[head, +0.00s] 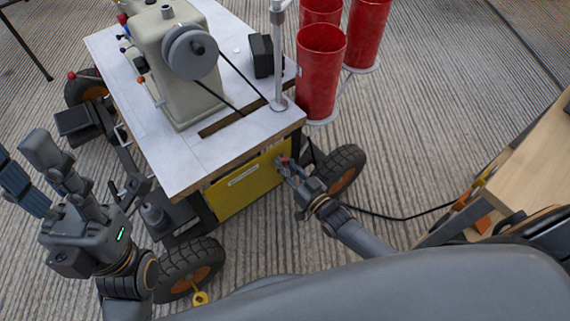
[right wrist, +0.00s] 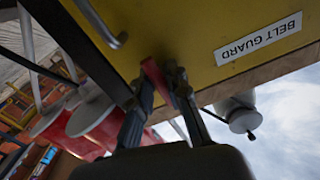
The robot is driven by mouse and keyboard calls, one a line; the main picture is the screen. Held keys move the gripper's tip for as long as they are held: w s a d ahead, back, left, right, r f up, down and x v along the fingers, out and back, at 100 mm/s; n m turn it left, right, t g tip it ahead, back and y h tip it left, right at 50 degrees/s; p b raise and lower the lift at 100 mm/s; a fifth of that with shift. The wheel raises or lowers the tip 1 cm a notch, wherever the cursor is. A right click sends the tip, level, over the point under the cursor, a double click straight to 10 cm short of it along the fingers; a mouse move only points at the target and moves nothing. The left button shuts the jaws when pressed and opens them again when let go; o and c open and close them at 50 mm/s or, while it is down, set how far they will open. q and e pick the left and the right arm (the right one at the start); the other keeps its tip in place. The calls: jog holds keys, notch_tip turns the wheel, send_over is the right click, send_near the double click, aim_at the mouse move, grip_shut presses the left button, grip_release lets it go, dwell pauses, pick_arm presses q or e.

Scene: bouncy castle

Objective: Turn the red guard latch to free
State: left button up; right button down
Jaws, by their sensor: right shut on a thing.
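The red guard latch (right wrist: 155,78) is a small red lever on the yellow belt guard (head: 245,187). In the head view the latch (head: 284,159) shows only as a red speck near the guard's upper right. My right gripper (head: 283,164) is at the guard's face. In the right wrist view my right gripper (right wrist: 164,82) has its two fingertips on either side of the latch, shut on it; the fingers hide part of it. My left gripper (head: 65,165) is raised at the left, away from the guard; its finger gap is unclear.
A wheeled cart's white top (head: 160,155) carries a sewing machine (head: 175,65) above the guard. Red cylinders (head: 320,75) stand at the cart's right. A dark wheel (head: 342,168) is close beside my right gripper. A wooden table (head: 525,165) is at the right.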

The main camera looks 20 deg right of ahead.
jog(key=c, duration=1.3)
grip_release()
jog(key=v, duration=1.2)
